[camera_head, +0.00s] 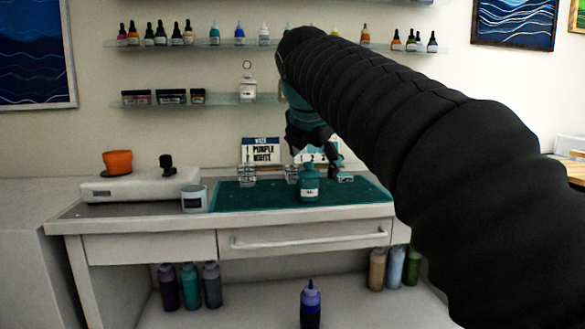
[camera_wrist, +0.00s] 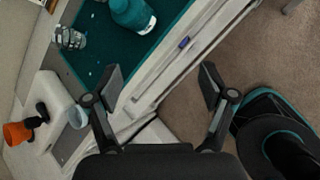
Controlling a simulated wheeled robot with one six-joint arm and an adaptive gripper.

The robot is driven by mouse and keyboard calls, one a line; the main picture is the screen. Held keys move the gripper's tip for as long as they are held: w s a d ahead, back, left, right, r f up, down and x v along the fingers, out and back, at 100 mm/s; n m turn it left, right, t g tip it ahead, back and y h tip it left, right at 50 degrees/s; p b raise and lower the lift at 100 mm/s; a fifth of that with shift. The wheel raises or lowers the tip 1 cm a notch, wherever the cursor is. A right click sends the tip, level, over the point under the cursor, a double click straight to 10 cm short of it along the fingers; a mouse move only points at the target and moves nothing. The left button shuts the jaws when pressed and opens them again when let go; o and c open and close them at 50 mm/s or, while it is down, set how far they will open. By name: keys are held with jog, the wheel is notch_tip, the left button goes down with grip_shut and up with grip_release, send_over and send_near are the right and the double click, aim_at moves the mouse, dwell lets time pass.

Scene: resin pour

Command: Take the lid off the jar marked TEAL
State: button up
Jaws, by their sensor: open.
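A teal jar (camera_head: 309,187) with a teal top and a small white label stands upright on the teal mat (camera_head: 240,196). The lettering on its label is too small to read. The jar also shows at the top of the wrist view (camera_wrist: 133,14), partly cut off by the frame edge. My gripper (camera_wrist: 161,70) is open with nothing between its fingers. The jar lies beyond the fingertips, up and left in that view, apart from them. In the head view my arm reaches over the desk and my gripper hangs just behind the jar, partly hidden.
Clear cups (camera_head: 247,174) and label cards (camera_head: 262,151) stand behind the jar. Shelves of small bottles hang above. The mat's left front is clear.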

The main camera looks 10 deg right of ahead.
aim_at(309, 163)
jog(key=w+a+r+n, duration=0.2)
jog(key=w+r+n, duration=0.3)
jog(key=n, duration=0.1)
jog(key=shift+t+h, duration=0.3)
jog(key=x, duration=1.4)
jog(key=shift+d+r, duration=0.15)
jog(key=shift+d, duration=0.15)
jog(key=c, duration=0.8)
